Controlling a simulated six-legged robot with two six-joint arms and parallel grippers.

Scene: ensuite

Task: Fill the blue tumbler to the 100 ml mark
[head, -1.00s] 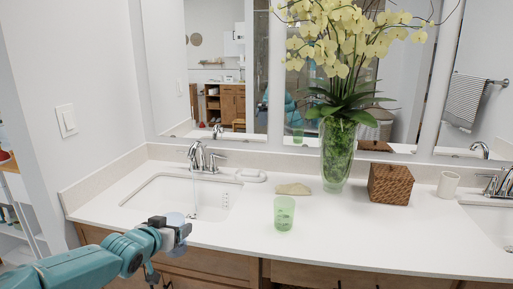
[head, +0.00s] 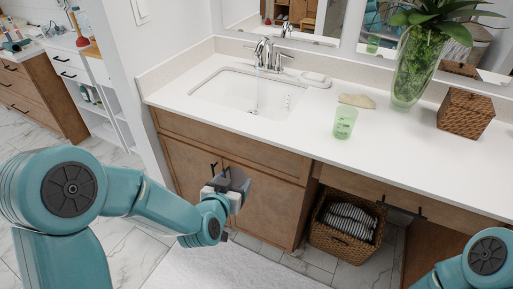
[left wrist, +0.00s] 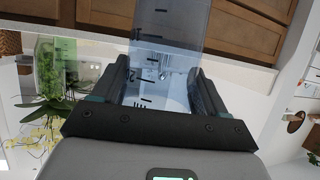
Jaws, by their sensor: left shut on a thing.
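The blue tumbler (left wrist: 168,35) is see-through with dark marks, and it fills the top middle of the left wrist view. My left gripper (left wrist: 158,88) is shut on it, with one finger on each side. In the head view my left gripper (head: 222,190) is low in front of the cabinet doors, below the counter edge; the tumbler (head: 238,179) is small and greyish there. I cannot tell its water level. The sink basin (head: 215,91) is behind and above it, with the chrome faucet (head: 264,52) at its back. A thin stream (head: 258,92) runs down from the spout. My right gripper is out of view.
A green cup (head: 345,122), a tan soap-like piece (head: 357,101), a plant vase (head: 411,70) and a wicker box (head: 465,112) stand on the white counter (head: 420,150). Wooden doors (head: 195,170) and a towel basket (head: 345,228) are below.

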